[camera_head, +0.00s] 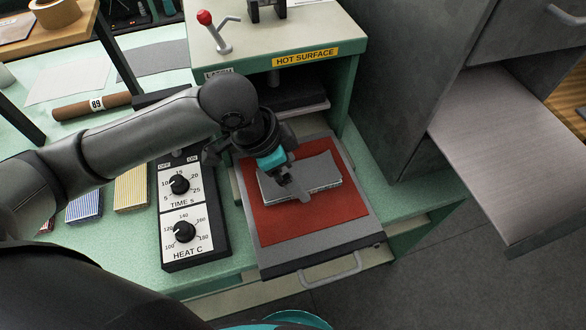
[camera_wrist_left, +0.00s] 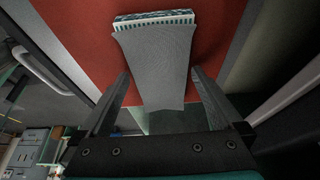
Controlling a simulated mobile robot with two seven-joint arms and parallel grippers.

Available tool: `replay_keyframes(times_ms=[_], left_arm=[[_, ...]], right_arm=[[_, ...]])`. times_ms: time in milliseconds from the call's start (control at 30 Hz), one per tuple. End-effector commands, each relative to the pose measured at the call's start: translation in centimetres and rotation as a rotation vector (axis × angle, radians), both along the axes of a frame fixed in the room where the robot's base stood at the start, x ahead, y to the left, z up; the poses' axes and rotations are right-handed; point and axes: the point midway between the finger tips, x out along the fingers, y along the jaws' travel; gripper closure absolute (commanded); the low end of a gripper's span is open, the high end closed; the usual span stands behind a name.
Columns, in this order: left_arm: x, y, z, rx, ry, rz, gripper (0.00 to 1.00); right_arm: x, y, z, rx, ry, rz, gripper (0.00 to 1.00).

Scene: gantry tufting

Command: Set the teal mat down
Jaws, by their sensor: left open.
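The mat (camera_wrist_left: 155,19) shows as a block with a teal and white ridged edge in the left wrist view. A grey sheet (camera_wrist_left: 160,58) lies over it and overhangs towards my gripper. In the head view the grey sheet (camera_head: 322,169) covers nearly all of the mat, which rests on the red pad (camera_head: 290,226) of the pulled-out press tray. My left gripper (camera_head: 296,190) is open above the sheet. In the wrist view its two fingers (camera_wrist_left: 160,88) stand on either side of the sheet's overhanging end, apart from it. My right gripper is not in view.
The press (camera_head: 280,60) with its hot surface label stands behind the tray. A control box (camera_head: 188,215) with two dials is left of it. The tray handle (camera_head: 330,272) sticks out in front. A grey cabinet (camera_head: 410,90) with an open shelf (camera_head: 510,140) stands at right.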

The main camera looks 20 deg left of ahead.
Motion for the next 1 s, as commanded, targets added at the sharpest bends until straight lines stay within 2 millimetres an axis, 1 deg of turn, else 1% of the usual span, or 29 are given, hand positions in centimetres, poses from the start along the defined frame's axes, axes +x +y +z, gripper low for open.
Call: replay_keyframes(times_ms=[167, 400, 500, 600, 767, 1000], left_arm=[[-0.3, 0.8, 2.4, 0.001, -0.006, 0.0, 0.0], [-1.5, 2.5, 7.3, 0.001, -0.004, 0.001, 0.0], [-1.9, 3.0, 9.0, 0.002, -0.005, 0.001, 0.0], [-2.2, 3.5, 10.2, 0.001, -0.003, 0.002, 0.0], [-2.5, 3.8, 11.1, 0.001, -0.001, 0.0, 0.0], [-2.5, 3.8, 11.2, -0.001, -0.001, 0.0, 0.0]], right_arm=[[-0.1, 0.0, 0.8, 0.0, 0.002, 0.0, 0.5], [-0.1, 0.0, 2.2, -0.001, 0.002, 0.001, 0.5], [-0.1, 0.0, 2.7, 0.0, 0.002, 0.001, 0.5], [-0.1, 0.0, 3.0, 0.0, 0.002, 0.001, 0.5], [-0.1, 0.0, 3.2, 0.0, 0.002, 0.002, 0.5], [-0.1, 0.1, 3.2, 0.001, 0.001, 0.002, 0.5]])
